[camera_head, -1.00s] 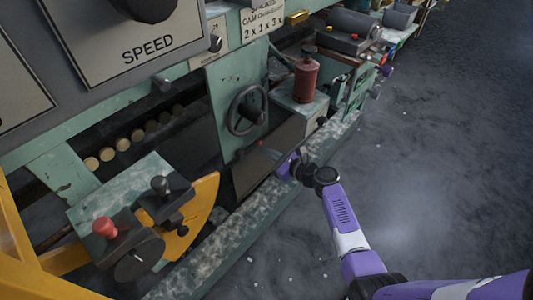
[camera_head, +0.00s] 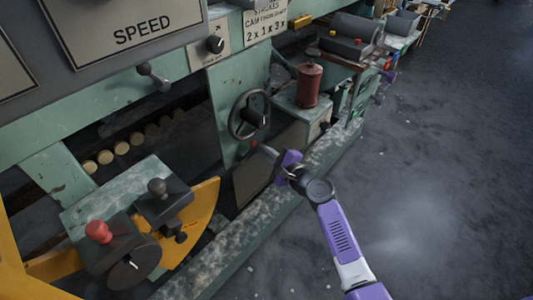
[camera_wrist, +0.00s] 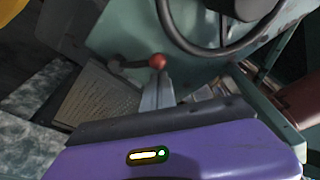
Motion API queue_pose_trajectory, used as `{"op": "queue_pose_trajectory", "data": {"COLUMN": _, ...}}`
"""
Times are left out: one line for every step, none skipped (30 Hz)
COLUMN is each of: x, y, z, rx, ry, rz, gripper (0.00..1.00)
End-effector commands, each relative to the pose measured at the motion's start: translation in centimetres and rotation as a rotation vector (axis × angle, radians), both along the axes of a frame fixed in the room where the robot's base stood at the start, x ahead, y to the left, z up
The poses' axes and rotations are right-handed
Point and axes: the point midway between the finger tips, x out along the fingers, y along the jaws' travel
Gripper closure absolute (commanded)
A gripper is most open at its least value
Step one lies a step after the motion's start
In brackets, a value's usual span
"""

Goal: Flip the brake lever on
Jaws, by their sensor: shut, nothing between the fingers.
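A lever with a red ball knob (camera_wrist: 157,61) and a dark arm shows in the wrist view, on the green machine panel below the handwheel. No label is readable on it. My gripper (camera_wrist: 157,92) is shut and empty, its grey fingers pointing at the knob. The fingertips look close below the knob; I cannot tell whether they touch it.
Another red knob (camera_head: 98,231) and a black knob (camera_head: 157,187) stand on the control box at lower left, beside a yellow quadrant (camera_head: 205,207). A red canister (camera_head: 308,84) stands right of the handwheel. The floor (camera_head: 430,190) at right is clear.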

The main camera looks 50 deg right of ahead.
Motion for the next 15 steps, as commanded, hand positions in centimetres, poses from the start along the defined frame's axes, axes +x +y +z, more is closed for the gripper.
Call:
{"op": "queue_pose_trajectory", "data": {"x": 0.01, "y": 0.18, "z": -0.02, "rx": -0.020, "ry": -0.001, "rz": 0.002, "gripper": 1.00}}
{"op": "queue_pose_trajectory", "data": {"x": 0.01, "y": 0.22, "z": 0.06, "rx": -0.032, "ry": -0.002, "rz": 0.002, "gripper": 1.00}}
{"op": "queue_pose_trajectory", "data": {"x": 0.01, "y": 0.27, "z": 0.14, "rx": -0.044, "ry": -0.003, "rz": 0.002, "gripper": 1.00}}
{"op": "queue_pose_trajectory", "data": {"x": 0.00, "y": 0.30, "z": 0.19, "rx": -0.051, "ry": -0.003, "rz": 0.001, "gripper": 1.00}}
{"op": "queue_pose_trajectory", "data": {"x": 0.00, "y": 0.33, "z": 0.23, "rx": -0.059, "ry": -0.002, "rz": 0.001, "gripper": 1.00}}
{"op": "queue_pose_trajectory", "data": {"x": 0.00, "y": 0.35, "z": 0.28, "rx": -0.069, "ry": -0.003, "rz": 0.001, "gripper": 1.00}}
{"op": "queue_pose_trajectory", "data": {"x": -0.01, "y": 0.37, "z": 0.32, "rx": -0.074, "ry": -0.002, "rz": 0.000, "gripper": 1.00}}
{"op": "queue_pose_trajectory", "data": {"x": -0.01, "y": 0.38, "z": 0.35, "rx": -0.079, "ry": -0.003, "rz": 0.000, "gripper": 1.00}}
{"op": "queue_pose_trajectory", "data": {"x": -0.01, "y": 0.40, "z": 0.39, "rx": -0.083, "ry": -0.003, "rz": 0.000, "gripper": 1.00}}
{"op": "queue_pose_trajectory", "data": {"x": -0.02, "y": 0.42, "z": 0.42, "rx": -0.086, "ry": -0.003, "rz": 0.000, "gripper": 1.00}}
{"op": "queue_pose_trajectory", "data": {"x": -0.01, "y": 0.42, "z": 0.44, "rx": -0.088, "ry": -0.003, "rz": 0.000, "gripper": 1.00}}
{"op": "queue_pose_trajectory", "data": {"x": -0.01, "y": 0.43, "z": 0.46, "rx": -0.090, "ry": -0.003, "rz": 0.000, "gripper": 1.00}}
{"op": "queue_pose_trajectory", "data": {"x": -0.01, "y": 0.44, "z": 0.48, "rx": -0.090, "ry": -0.004, "rz": 0.000, "gripper": 1.00}}
{"op": "queue_pose_trajectory", "data": {"x": 0.00, "y": 0.45, "z": 0.49, "rx": -0.091, "ry": -0.004, "rz": 0.000, "gripper": 1.00}}
{"op": "queue_pose_trajectory", "data": {"x": 0.00, "y": 0.46, "z": 0.50, "rx": -0.091, "ry": -0.004, "rz": 0.001, "gripper": 1.00}}
